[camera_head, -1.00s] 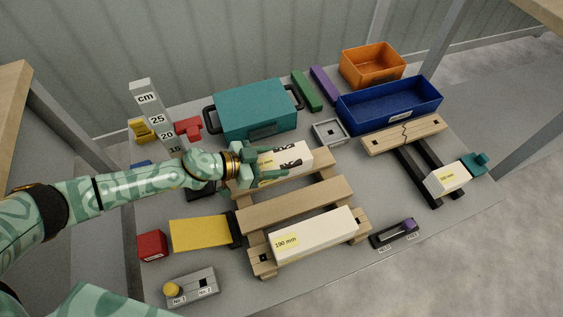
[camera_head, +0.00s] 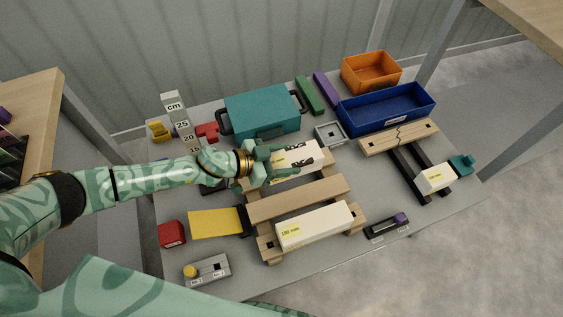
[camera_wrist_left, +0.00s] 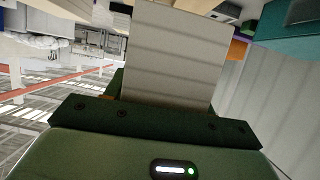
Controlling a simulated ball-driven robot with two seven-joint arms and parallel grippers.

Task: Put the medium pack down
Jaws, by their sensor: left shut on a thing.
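My left gripper (camera_head: 265,164) is shut on a white pack with black marks and a yellow label (camera_head: 302,157), which I take to be the medium pack. The pack lies level at the back of the wooden slatted pallet (camera_head: 300,198); I cannot tell if it touches the slats. In the left wrist view the pack (camera_wrist_left: 175,55) stands out from the gripper (camera_wrist_left: 165,108), its pale face filling the middle. A longer white pack labelled 190 mm (camera_head: 318,224) lies on the front slat. A shorter white pack (camera_head: 434,179) lies on dark rails at the right. My right gripper is not in view.
A teal case (camera_head: 262,112) stands behind the pallet, beside a grey square frame (camera_head: 330,134). Blue (camera_head: 388,107) and orange (camera_head: 371,72) bins are at the back right. A centimetre post (camera_head: 181,120), red block (camera_head: 172,233) and yellow plate (camera_head: 215,223) are at the left.

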